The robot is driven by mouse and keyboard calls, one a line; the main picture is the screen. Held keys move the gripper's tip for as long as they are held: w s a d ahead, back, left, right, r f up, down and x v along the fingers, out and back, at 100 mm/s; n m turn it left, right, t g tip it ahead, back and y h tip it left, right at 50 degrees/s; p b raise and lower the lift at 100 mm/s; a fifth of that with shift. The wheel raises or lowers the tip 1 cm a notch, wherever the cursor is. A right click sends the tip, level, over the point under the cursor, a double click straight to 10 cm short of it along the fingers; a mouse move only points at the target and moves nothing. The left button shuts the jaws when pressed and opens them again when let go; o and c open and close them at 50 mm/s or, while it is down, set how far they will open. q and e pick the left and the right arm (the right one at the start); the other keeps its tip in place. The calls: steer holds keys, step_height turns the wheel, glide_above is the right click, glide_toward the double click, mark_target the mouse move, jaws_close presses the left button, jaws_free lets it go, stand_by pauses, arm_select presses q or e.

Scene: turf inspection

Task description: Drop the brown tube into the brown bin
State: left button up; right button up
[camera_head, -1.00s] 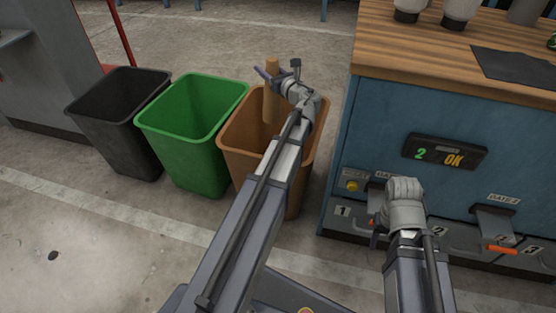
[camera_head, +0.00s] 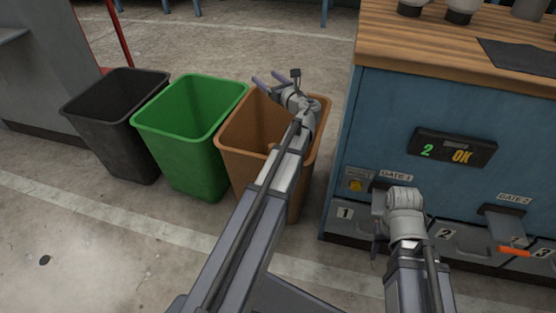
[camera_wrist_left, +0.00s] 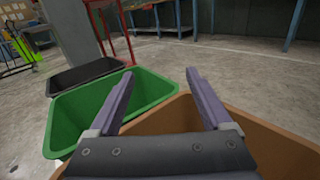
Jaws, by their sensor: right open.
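The brown bin (camera_head: 240,163) stands at the right end of the row of bins, and its near rim also shows in the left wrist view (camera_wrist_left: 270,150). My left gripper (camera_head: 268,81) is over the bin's far rim. Its two purple fingers are spread with nothing between them, as the left wrist view also shows (camera_wrist_left: 160,75). A small brown rounded end (camera_head: 272,147) shows inside the bin beside my left arm; it looks like the tube, the rest hidden by the arm and bin wall. My right gripper (camera_head: 377,243) is open in front of the blue cabinet, its fingers partly hidden.
A green bin (camera_head: 185,150) and a black bin (camera_head: 120,145) stand left of the brown one. The blue cabinet (camera_head: 385,125) with a wooden top (camera_head: 430,45) is close on the right. The floor at the front left is clear.

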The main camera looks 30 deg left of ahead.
arm_select(q)
steer(key=shift+o, duration=0.2)
steer(key=v, duration=0.8)
stand_by(0.7)
